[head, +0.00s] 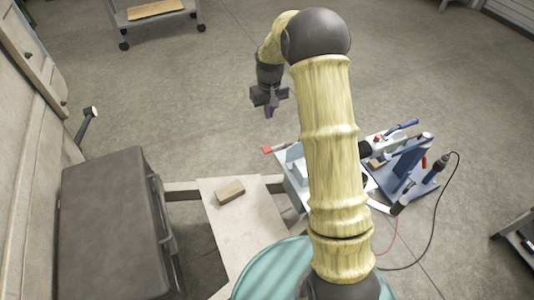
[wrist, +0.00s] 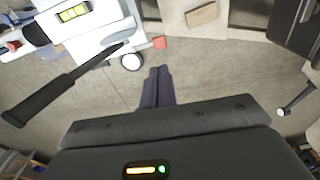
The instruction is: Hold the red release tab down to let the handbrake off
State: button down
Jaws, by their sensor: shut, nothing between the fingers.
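The red release tab (head: 267,149) sticks out at the left end of the pale trailer coupling body (head: 290,168). In the wrist view the red tab (wrist: 159,43) shows just beyond my fingertips. My gripper (head: 269,112) hangs pointing down, apart from the tab and above and behind it in the head view. Its dark fingers (wrist: 157,72) are together and empty. A long lever with a black grip (wrist: 40,100), apparently the handbrake, runs beside the pale body in the wrist view. My arm hides much of this assembly in the head view.
A wooden block (head: 230,191) lies on a pale board (head: 245,225). A dark box (head: 110,225) stands at the left. A blue stand with tools (head: 402,165) and a cable are at the right. A wheeled trolley (head: 155,14) stands at the back. The floor behind my gripper is clear.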

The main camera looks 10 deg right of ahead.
jog(key=b, duration=0.2)
send_over(267, 149)
notch_tip(267, 149, down, 8)
jog(key=shift+w+g, duration=0.15)
jog(key=shift+g, duration=0.15)
jog(key=shift+f, duration=0.15)
notch_tip(267, 149, down, 14)
jog(key=shift+r+b, duration=0.1)
jog(key=shift+b, duration=0.85)
